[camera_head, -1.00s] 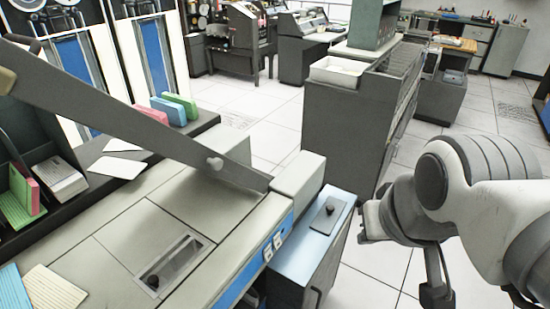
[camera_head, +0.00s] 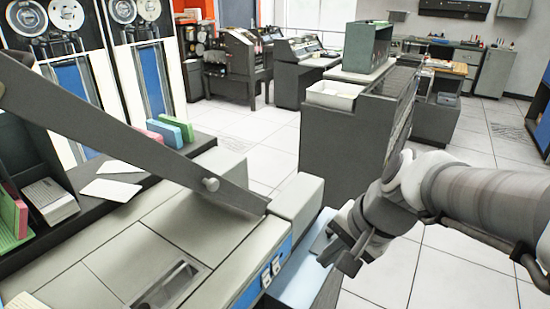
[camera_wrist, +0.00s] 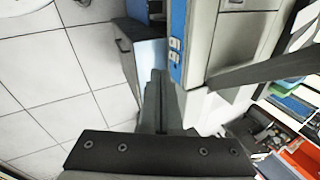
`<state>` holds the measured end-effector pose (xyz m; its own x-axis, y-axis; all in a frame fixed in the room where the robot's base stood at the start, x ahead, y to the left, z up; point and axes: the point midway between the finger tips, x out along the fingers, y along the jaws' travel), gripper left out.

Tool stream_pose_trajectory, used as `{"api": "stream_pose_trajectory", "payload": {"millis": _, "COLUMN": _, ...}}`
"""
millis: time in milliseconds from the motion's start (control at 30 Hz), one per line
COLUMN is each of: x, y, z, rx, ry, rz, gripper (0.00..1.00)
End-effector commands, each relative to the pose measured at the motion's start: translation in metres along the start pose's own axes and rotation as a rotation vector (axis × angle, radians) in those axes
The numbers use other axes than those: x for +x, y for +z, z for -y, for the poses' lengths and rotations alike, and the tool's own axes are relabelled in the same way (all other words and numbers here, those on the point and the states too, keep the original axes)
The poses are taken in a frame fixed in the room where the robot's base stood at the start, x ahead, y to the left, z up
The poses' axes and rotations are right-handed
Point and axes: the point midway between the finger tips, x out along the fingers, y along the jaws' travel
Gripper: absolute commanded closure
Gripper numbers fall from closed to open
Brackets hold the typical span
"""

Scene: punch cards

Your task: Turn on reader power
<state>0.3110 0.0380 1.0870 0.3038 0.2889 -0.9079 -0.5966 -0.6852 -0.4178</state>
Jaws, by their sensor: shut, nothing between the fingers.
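The card reader is a long grey machine (camera_head: 95,290) at the lower left in the head view, with a blue strip along its side. Two small white switches (camera_head: 271,270) sit on that strip; they also show in the wrist view (camera_wrist: 174,50). I cannot tell their on or off position. My gripper (camera_head: 338,262) is shut and empty, to the right of the switches and apart from them, over the low blue-topped cabinet (camera_head: 293,284). In the wrist view its closed fingers (camera_wrist: 160,92) point toward the blue strip, just below the switches in the picture.
A slanted grey bar (camera_head: 110,130) crosses above the reader. A raised grey block (camera_head: 297,203) stands at its end. A tall grey cabinet (camera_head: 340,150) with a white tray stands behind my gripper. Open tiled floor (camera_head: 440,265) lies to the right.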

Motion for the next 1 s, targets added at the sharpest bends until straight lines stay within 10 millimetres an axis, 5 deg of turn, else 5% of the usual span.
{"api": "stream_pose_trajectory", "payload": {"millis": 300, "x": 0.105, "y": -0.047, "z": -0.002, "rx": 0.824, "ry": -0.071, "rz": 0.179, "gripper": 1.00}}
{"api": "stream_pose_trajectory", "payload": {"millis": 500, "x": 0.155, "y": -0.075, "z": -0.016, "rx": 1.243, "ry": -0.082, "rz": 0.233, "gripper": 1.00}}
{"api": "stream_pose_trajectory", "payload": {"millis": 700, "x": 0.177, "y": -0.088, "z": -0.026, "rx": 1.436, "ry": -0.085, "rz": 0.248, "gripper": 1.00}}
{"api": "stream_pose_trajectory", "payload": {"millis": 1000, "x": 0.179, "y": -0.089, "z": -0.026, "rx": 1.458, "ry": -0.086, "rz": 0.250, "gripper": 1.00}}
